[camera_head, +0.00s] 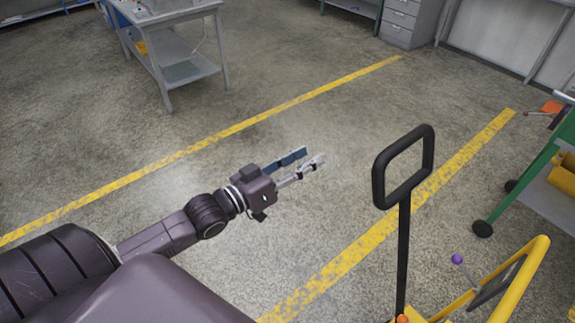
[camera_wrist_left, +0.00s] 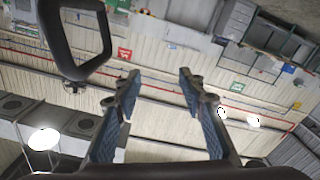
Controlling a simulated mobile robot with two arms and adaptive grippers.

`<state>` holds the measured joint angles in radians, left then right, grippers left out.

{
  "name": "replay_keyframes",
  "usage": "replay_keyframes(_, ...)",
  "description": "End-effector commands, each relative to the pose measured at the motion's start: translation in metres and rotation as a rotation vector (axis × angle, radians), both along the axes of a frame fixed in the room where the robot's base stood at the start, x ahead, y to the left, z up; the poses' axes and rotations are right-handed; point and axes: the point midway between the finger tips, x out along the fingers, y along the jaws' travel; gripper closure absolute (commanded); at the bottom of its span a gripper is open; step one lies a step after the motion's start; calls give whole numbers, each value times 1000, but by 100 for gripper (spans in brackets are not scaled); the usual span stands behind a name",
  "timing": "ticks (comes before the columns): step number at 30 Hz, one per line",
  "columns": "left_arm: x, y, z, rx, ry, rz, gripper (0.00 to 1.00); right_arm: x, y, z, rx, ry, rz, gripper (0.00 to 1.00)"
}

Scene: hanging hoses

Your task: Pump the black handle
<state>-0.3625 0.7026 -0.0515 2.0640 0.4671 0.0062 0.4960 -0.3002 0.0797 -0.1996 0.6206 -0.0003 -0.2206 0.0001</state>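The black handle (camera_head: 403,168) is a rounded loop on top of a black upright post, to the right in the head view. The post runs down to a yellow pallet truck at the lower right. The handle also shows at the upper left of the left wrist view (camera_wrist_left: 103,62). My left gripper (camera_head: 312,157) is open and empty, to the left of the handle and apart from it. In the left wrist view its two fingers (camera_wrist_left: 160,75) are spread with nothing between them. My right gripper is in neither view.
The pallet truck's yellow frame (camera_head: 525,277) and a purple knob (camera_head: 457,259) are at lower right. A green wheeled cart (camera_head: 530,180) stands at the right edge. A grey workbench (camera_head: 185,45) is at the upper left. The concrete floor between has yellow lines and is clear.

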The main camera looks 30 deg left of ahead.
Motion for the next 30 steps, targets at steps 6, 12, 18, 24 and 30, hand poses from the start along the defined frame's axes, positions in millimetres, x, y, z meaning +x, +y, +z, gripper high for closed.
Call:
replay_keyframes(6,-15,6,1,0,1,1,63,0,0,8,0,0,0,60)
replay_keyframes(12,-28,10,1,1,2,0,63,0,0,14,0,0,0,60)
replay_keyframes(18,-41,15,1,1,2,0,63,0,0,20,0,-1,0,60)
replay_keyframes(24,-51,18,1,0,0,0,63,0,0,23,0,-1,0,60)
replay_keyframes(30,-52,19,1,1,-2,-1,63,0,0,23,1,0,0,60)
